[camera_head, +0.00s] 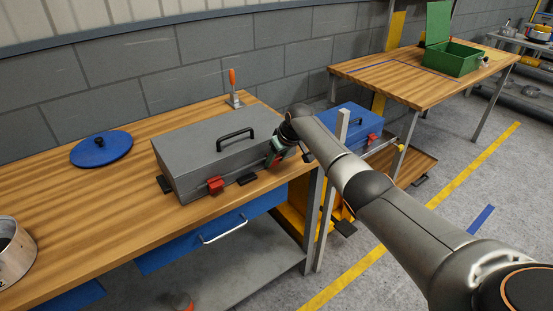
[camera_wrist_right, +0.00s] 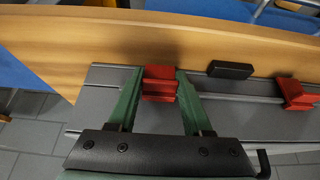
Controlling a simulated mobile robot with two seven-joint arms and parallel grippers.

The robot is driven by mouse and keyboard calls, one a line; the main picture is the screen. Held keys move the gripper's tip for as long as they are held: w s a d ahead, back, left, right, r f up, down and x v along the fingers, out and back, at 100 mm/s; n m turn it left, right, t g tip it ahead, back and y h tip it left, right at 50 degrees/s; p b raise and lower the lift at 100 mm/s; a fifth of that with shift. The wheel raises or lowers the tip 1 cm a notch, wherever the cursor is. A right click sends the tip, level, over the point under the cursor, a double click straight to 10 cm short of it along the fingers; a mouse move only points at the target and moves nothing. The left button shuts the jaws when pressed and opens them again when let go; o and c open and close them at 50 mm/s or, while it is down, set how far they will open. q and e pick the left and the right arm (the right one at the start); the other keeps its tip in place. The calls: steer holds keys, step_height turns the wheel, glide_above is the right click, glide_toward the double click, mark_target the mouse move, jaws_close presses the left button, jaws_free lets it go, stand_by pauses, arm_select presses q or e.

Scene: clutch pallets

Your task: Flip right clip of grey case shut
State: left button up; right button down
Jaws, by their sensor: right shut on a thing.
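The grey case (camera_head: 195,145) lies closed on the wooden table, with a black handle (camera_head: 236,139) on its lid. Its left red clip (camera_head: 215,185) is on the front side; it also shows in the wrist view (camera_wrist_right: 298,95). The right red clip (camera_wrist_right: 160,84) sits between the two green fingers of my right gripper (camera_wrist_right: 160,88), which is shut on it at the case's front edge. In the head view my right gripper (camera_head: 276,154) is at the case's right front corner and mostly hides that clip. My left gripper is out of view.
A metal pot (camera_head: 14,240) is at the left edge. A blue case (camera_head: 350,125) lies beyond the table's right end.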

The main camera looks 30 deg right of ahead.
steer(key=shift+c, duration=1.6)
jaws_free()
steer(key=shift+s+r, duration=0.15)
steer(key=shift+r, duration=0.4)
steer(key=p+v, duration=0.1)
steer(key=v, duration=1)
steer(key=shift+s, duration=0.2)
steer(key=shift+r, duration=0.1)
